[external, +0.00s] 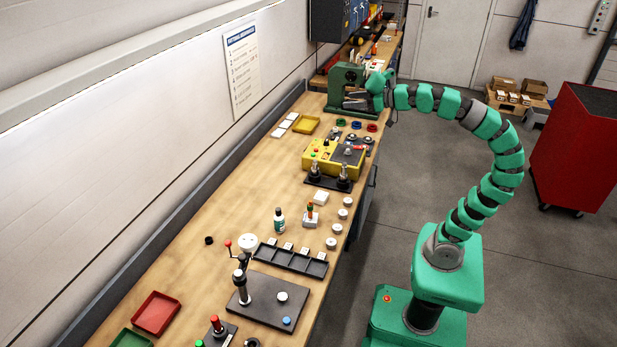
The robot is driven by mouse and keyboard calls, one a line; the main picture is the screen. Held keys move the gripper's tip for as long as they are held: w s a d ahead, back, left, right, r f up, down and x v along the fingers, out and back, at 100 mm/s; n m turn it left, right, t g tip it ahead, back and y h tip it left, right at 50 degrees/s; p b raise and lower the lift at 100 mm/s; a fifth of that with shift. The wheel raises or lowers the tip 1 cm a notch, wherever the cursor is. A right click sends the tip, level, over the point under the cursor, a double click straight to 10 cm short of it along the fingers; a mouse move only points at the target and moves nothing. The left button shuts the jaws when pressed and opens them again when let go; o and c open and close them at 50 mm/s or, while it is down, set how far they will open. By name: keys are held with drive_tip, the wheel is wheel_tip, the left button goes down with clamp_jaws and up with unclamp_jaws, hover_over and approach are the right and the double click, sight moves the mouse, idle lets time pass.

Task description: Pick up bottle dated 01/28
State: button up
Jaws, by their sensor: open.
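A small dark bottle with a pale label (279,220) stands upright on the wooden bench, left of a small block with an orange and green top. Its label is too small for me to read a date. My gripper (358,97) is far up the bench at the green frame, well away from this bottle. It is open, its fingers small and partly lost against the frame. A small orange-topped item (374,48) stands beyond the frame; I cannot tell whether it is a bottle.
The green frame (333,92) stands by my gripper. A yellow control box (334,158), a black compartment tray (291,260), white round pieces and a dark plate with a lever (268,300) crowd the bench's right side. Bare wood lies left of the bottle. A red cabinet (575,150) stands right.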

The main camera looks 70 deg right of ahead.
drive_tip(key=w+a+f+m+g+p, duration=0.3)
drive_tip(key=w+m, duration=0.1)
drive_tip(key=w, duration=0.5)
drive_tip(key=m+g+p, duration=0.9)
drive_tip(key=m+g, duration=0.3)
drive_tip(key=m, duration=0.2)
hover_over(279, 217)
drive_tip(key=d, duration=0.1)
drive_tip(key=f, duration=2.6)
drive_tip(key=shift+w+f, duration=0.2)
drive_tip(key=shift+w, duration=0.1)
drive_tip(key=shift+s+f+b, duration=0.15)
drive_tip(key=shift+f+b, duration=0.2)
drive_tip(key=shift+f, duration=0.4)
drive_tip(key=shift+f+b, duration=0.35)
drive_tip(key=shift+f, duration=6.05)
drive_tip(key=c, duration=1.1)
